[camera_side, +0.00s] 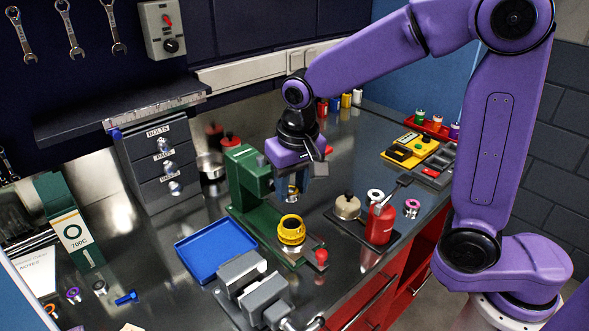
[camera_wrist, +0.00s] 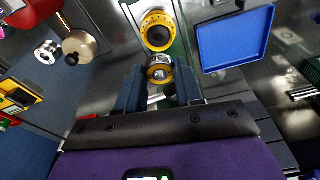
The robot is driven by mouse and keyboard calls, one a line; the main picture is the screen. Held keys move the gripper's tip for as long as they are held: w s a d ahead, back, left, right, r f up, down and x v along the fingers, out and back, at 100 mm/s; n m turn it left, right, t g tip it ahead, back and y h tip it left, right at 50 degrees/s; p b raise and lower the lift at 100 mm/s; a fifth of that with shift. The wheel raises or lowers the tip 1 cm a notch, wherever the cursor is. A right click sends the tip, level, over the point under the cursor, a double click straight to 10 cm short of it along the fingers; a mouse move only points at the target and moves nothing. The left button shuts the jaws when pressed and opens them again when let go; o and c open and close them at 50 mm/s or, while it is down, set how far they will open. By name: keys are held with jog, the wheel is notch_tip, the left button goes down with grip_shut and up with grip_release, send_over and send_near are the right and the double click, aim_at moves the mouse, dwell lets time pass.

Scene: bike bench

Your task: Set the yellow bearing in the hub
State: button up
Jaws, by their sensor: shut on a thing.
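My gripper (camera_side: 292,190) is shut on the yellow bearing (camera_wrist: 160,70), a small yellow ring with a metal inner part. In the side view the bearing shows only as a small bit between the fingers. The fingers (camera_wrist: 160,88) point down, and the bearing is above and apart from the hub. The hub (camera_side: 291,230) is a yellow round piece with a dark open centre, upright on the base of the green press (camera_side: 247,178). In the wrist view the hub (camera_wrist: 157,30) lies just beyond the bearing, and its lower edge is partly hidden.
A blue tray (camera_side: 215,247) lies left of the press, and a grey vise (camera_side: 252,285) stands in front. A red bottle (camera_side: 380,223), a brass-coloured pot (camera_side: 347,206) and small rings are to the right. Drawers (camera_side: 163,160) stand behind left.

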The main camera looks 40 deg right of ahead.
aim_at(291, 223)
jog(key=shift+f, duration=3)
jog(key=shift+f, duration=0.45)
jog(key=o, duration=0.8)
jog(key=shift+c, duration=0.2)
jog(key=shift+s+a+r, duration=0.1)
jog(key=shift+s+r, duration=0.2)
jog(key=shift+r, duration=1.55)
jog(key=shift+s+r, duration=0.25)
jog(key=shift+r, duration=1.55)
jog(key=shift+s+a+r, duration=0.1)
jog(key=shift+s+r, duration=0.2)
jog(key=shift+r, duration=1.55)
jog(key=shift+f+n, duration=0.1)
jog(key=shift+n, duration=0.2)
